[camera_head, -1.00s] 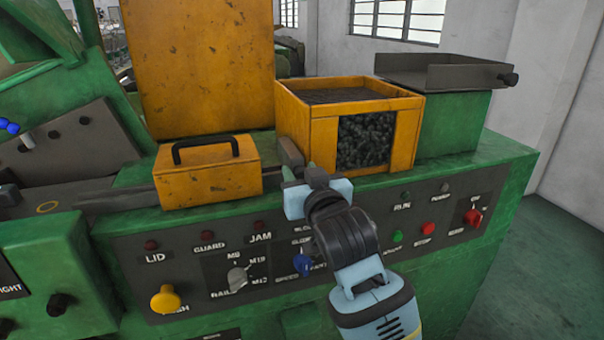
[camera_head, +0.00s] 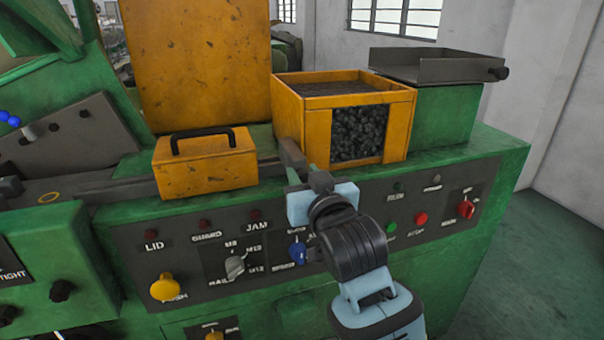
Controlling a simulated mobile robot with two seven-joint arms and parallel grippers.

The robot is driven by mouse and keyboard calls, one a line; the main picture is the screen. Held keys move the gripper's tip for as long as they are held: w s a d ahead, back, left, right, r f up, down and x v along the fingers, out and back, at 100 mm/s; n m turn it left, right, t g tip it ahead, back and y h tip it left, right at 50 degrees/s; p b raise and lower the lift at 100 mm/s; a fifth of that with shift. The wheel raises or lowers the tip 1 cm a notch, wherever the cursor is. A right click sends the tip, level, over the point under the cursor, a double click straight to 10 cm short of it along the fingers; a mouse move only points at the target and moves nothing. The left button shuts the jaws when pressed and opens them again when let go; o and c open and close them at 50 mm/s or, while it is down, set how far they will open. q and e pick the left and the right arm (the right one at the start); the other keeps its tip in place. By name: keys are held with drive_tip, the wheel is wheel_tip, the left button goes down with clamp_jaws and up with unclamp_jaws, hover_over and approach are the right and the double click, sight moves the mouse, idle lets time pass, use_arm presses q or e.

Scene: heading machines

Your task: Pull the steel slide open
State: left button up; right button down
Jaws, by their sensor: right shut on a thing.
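The steel slide (camera_head: 292,158) is a narrow dark grey bar at the lower left corner of the orange box of dark small parts. It sticks out toward me over the green machine's top edge. My right gripper (camera_head: 308,182) is shut on its near end, just above the control panel. The fingers and the wrist hide part of that end. My left gripper is not in view.
The orange box (camera_head: 398,128) stands right behind the slide. An orange lid with a black handle (camera_head: 207,168) is close on the left. Knobs and buttons on the control panel (camera_head: 190,265) lie below my right gripper. A grey tray (camera_head: 440,68) is at the back right.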

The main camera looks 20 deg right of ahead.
drive_tip(key=c, duration=1.5)
unclamp_jaws()
drive_tip(key=shift+f, duration=0.2)
drive_tip(key=shift+c, duration=0.2)
drive_tip(key=o, duration=0.4)
drive_tip(key=shift+s+r, duration=0.2)
drive_tip(key=shift+s, duration=0.1)
drive_tip(key=shift+w, duration=0.1)
drive_tip(key=s, duration=0.8)
drive_tip(key=shift+d, duration=0.15)
